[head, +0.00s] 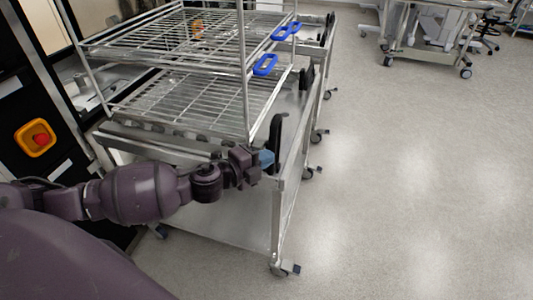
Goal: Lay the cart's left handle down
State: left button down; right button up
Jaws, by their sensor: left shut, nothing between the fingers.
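The steel cart (238,217) stands in front of the washer, with a wire rack on its top. A black handle (276,130) stands upright at the cart's near right side, close to my left gripper. My left gripper (266,159) is shut and empty, with its bluish fingertips just at the lower end of this handle. I cannot tell whether they touch it. More black upright parts (306,77) show further along the same side. My right gripper is not in view.
The wire rack (185,52) has blue grips (265,65) on its right side. A black panel with a red button on yellow (38,138) is at the left. The floor (420,180) to the right is clear. Another cart (428,55) stands at the back.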

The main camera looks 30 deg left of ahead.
pick_arm(q)
jog(key=shift+w+a+f, duration=0.1)
jog(key=shift+w+a, duration=0.15)
jog(key=shift+w, duration=0.25)
jog(key=shift+w+a+f, duration=0.1)
jog(key=shift+w+a, duration=0.15)
jog(key=shift+w, duration=0.2)
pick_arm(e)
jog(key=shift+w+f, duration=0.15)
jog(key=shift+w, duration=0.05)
